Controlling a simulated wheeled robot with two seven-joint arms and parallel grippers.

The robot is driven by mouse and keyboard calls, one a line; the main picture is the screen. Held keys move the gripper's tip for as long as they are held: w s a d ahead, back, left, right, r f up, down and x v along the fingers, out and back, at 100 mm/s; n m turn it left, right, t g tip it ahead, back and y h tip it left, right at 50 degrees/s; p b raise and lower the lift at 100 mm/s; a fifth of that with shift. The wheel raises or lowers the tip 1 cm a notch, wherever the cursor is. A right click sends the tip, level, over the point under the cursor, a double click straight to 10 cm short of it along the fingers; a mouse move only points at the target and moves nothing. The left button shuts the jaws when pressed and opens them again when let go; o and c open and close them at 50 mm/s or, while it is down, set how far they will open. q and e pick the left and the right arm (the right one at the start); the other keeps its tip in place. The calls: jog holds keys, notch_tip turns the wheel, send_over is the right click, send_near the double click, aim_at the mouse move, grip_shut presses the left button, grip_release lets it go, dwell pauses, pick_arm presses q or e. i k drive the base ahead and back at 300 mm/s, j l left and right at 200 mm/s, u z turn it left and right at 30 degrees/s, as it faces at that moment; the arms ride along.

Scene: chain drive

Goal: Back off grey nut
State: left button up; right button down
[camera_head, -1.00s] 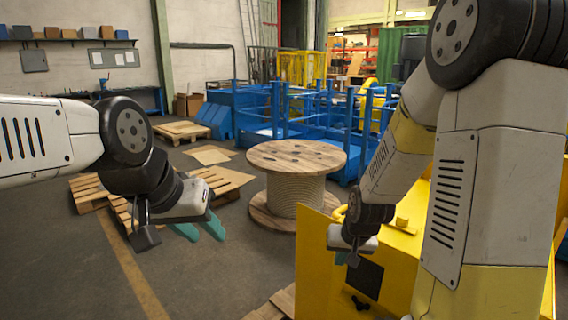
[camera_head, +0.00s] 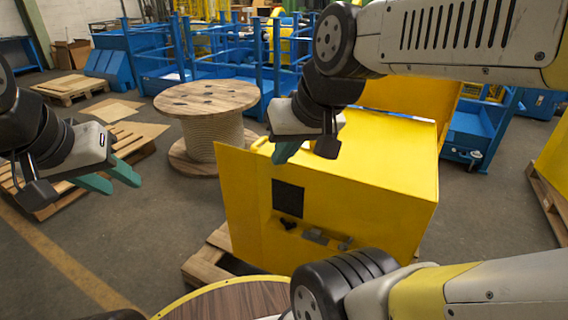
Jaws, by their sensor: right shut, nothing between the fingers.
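I cannot make out a grey nut in the head view. A yellow machine housing (camera_head: 370,190) stands in the middle, with a dark square panel (camera_head: 288,198) on its front face. Below the panel are a small black knob-like part (camera_head: 288,224) and a grey fitting (camera_head: 315,236), too small to identify. My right gripper (camera_head: 285,152) is shut and empty, with teal fingers pointing down in front of the housing's upper left part. My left gripper (camera_head: 112,178) hangs at the far left, its two teal fingers apart and nothing seen between them.
A wooden cable spool (camera_head: 208,97) stands behind, between the grippers. Blue racks (camera_head: 150,50) line the back. Pallets (camera_head: 66,87) lie at the left. A round wood-topped surface with a yellow rim (camera_head: 228,302) is at the bottom.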

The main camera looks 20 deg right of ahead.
aim_at(344, 246)
jog(key=z, duration=1.4)
jog(key=j+z, duration=0.35)
jog(key=j, duration=0.15)
jog(key=k+j+z, duration=0.15)
jog(key=j+z, duration=0.15)
jog(key=j, duration=0.15)
